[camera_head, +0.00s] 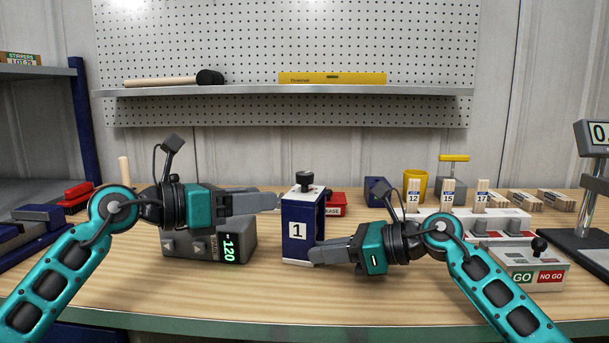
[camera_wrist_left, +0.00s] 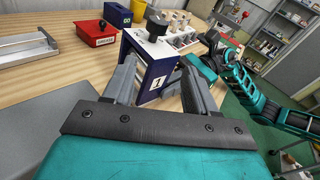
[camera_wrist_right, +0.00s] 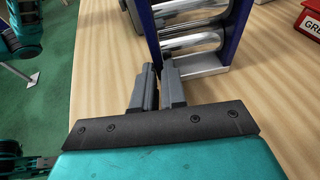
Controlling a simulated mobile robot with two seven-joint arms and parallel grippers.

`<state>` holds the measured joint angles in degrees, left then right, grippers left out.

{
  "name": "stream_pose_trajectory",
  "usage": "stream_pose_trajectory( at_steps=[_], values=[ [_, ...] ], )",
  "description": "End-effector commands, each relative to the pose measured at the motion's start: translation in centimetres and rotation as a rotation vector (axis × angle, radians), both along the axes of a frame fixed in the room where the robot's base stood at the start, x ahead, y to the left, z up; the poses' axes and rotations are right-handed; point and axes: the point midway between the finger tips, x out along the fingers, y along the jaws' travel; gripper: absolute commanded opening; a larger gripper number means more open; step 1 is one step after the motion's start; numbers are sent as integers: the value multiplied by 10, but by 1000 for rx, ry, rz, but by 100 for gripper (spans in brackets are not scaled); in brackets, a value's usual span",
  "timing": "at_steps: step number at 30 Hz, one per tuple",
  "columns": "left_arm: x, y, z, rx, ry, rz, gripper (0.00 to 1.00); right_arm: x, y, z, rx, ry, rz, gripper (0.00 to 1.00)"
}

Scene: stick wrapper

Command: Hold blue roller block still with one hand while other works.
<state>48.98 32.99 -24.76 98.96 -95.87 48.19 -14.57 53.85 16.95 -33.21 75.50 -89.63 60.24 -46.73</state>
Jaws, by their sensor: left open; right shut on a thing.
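The blue roller block (camera_head: 297,228), marked 1 with a black knob on its white top, stands upright on the bench. In the right wrist view the block (camera_wrist_right: 233,40) shows silvery rollers between its blue side walls. My right gripper (camera_head: 316,252) is shut on the block's lower edge, its fingertips (camera_wrist_right: 160,75) close together there. My left gripper (camera_head: 277,201) is open, just left of the block's upper part. In the left wrist view its fingers (camera_wrist_left: 160,72) spread to either side of the block (camera_wrist_left: 157,84); I cannot tell whether they touch it.
A grey box with a 120 display (camera_head: 229,247) stands under my left gripper. A red grease box (camera_head: 335,205) and a second blue block (camera_head: 376,190) are behind. Numbered sticks in a white rack (camera_head: 497,219) and a GO/NO GO box (camera_head: 535,277) are at right. The bench front is clear.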

Motion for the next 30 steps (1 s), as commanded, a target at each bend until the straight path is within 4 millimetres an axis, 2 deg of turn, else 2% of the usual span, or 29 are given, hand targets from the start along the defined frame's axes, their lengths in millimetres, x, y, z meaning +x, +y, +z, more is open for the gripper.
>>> stream_pose_trajectory(
  at_steps=[6, 11, 24, 30],
  values=[
    [-5, 7, 18, 23, -174, 89, 57, 0, 0, 0, 0, 1, -1, 0],
    [1, 1, 22, 25, -203, 103, 57, 0, 0, 0, 0, 1, -1, 0],
    [56, -63, 22, 27, -200, 100, 57, 0, 0, 0, 0, 1, -1, 0],
    [69, -78, 21, 27, -198, 101, 57, 0, 0, 0, 0, 1, -1, 0]
  ],
)
